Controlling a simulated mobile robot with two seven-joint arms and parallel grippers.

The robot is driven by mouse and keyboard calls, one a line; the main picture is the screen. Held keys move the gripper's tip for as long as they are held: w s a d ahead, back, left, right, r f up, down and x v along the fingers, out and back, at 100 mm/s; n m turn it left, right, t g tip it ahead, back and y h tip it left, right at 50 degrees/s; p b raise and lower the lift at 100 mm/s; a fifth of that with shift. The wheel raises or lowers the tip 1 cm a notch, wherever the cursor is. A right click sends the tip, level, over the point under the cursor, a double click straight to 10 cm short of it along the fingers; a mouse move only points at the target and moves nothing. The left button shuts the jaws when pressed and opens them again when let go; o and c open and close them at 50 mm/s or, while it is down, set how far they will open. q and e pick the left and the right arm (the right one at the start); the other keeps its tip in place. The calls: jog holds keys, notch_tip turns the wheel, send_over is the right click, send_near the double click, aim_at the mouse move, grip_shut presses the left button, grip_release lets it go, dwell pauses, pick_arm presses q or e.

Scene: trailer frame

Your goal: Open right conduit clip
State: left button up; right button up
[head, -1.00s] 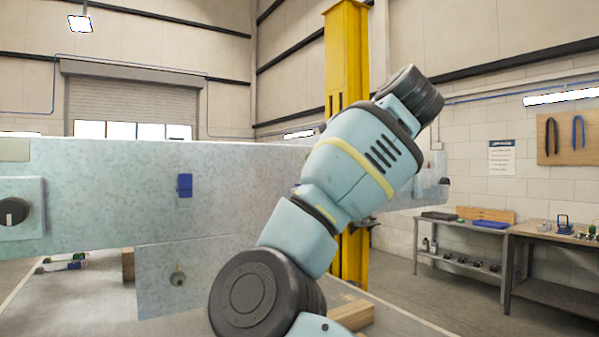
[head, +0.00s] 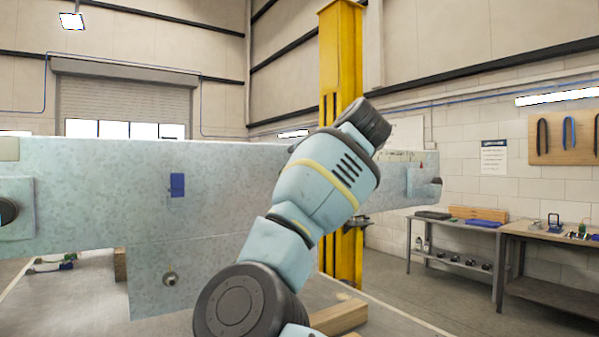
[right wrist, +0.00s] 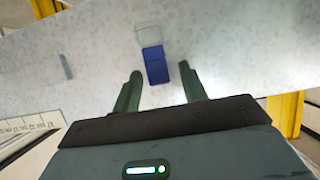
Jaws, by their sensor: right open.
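A blue clip (head: 177,185) sits on the face of the long grey metal beam (head: 90,190) in the head view. It also shows in the right wrist view (right wrist: 156,66), with a pale, see-through square outline directly above it. I cannot tell whether the clip is open or closed. My right gripper (right wrist: 160,70) is open and empty, its two dark green fingers on either side of the clip in the picture. The gap between fingers and beam is hard to judge. The right gripper does not show in the head view. My left gripper is in neither view.
A lower grey plate with a round fitting (head: 170,279) hangs below the beam. A dark round knob (head: 14,213) is at its left. A yellow post (head: 342,90) stands behind. Workbenches (head: 555,232) are at the right. A ruler-like strip (right wrist: 30,124) shows at lower left.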

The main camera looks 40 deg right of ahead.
grip_shut()
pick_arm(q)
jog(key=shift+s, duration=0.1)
